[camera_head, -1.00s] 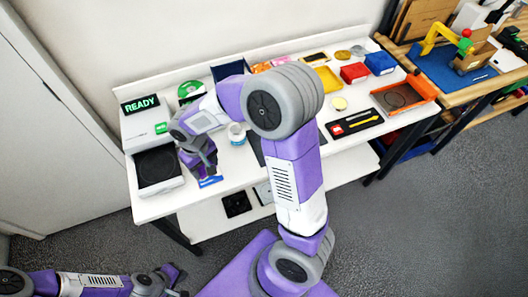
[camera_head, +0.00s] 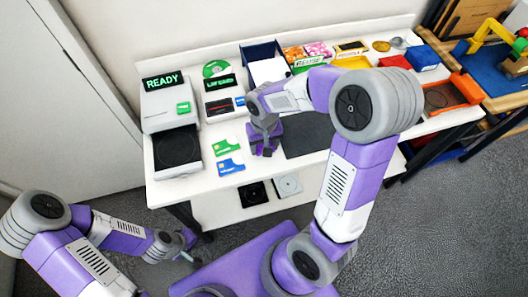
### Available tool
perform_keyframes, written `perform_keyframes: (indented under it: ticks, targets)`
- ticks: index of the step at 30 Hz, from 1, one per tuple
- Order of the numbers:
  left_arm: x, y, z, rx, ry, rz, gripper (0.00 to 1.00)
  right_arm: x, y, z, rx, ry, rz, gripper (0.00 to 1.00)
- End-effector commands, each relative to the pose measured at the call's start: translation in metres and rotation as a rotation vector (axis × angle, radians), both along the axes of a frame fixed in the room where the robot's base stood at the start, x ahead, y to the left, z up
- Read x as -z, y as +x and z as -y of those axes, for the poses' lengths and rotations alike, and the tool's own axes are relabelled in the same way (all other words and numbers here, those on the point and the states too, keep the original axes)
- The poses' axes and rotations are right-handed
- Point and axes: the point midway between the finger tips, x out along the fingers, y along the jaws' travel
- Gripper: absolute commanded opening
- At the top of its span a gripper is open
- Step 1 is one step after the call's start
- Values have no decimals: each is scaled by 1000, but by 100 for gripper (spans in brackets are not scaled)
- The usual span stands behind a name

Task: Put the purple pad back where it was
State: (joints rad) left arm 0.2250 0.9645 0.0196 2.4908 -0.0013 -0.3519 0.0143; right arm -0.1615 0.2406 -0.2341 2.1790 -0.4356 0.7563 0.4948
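A purple pad (camera_head: 279,133) lies on the white table, left of a dark grey mat (camera_head: 308,136). My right gripper (camera_head: 263,150) points down over the pad and hides part of it. I cannot tell whether its fingers touch the pad or how far apart they are. My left gripper (camera_head: 188,249) is low at the front left, off the table, with its fingers apart and nothing between them.
A device with a READY sign (camera_head: 168,98) and a black plate (camera_head: 177,148) stand at the left. Green and blue cards (camera_head: 229,165) lie left of my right gripper. A dark blue bin (camera_head: 258,50) stands behind. A red-orange tray (camera_head: 452,94) is at right.

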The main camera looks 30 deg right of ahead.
Motion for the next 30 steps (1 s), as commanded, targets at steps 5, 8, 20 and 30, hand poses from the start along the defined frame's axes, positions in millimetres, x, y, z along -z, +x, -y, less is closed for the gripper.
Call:
perform_keyframes:
  ticks: [5, 8, 20, 30]
  targets:
    - [7, 0, 0, 0, 0, 1, 0, 22, -1, 0, 1, 0, -4, 30]
    - [11, 0, 0, 0, 0, 0, 0, 36, -1, 0, 1, 0, -3, 30]
    - [14, 0, 0, 0, 0, 0, 0, 41, 0, 0, 0, 0, 0, 30]
    - [13, 0, 0, 0, 0, 0, 0, 40, 0, 0, 0, 0, 0, 88]
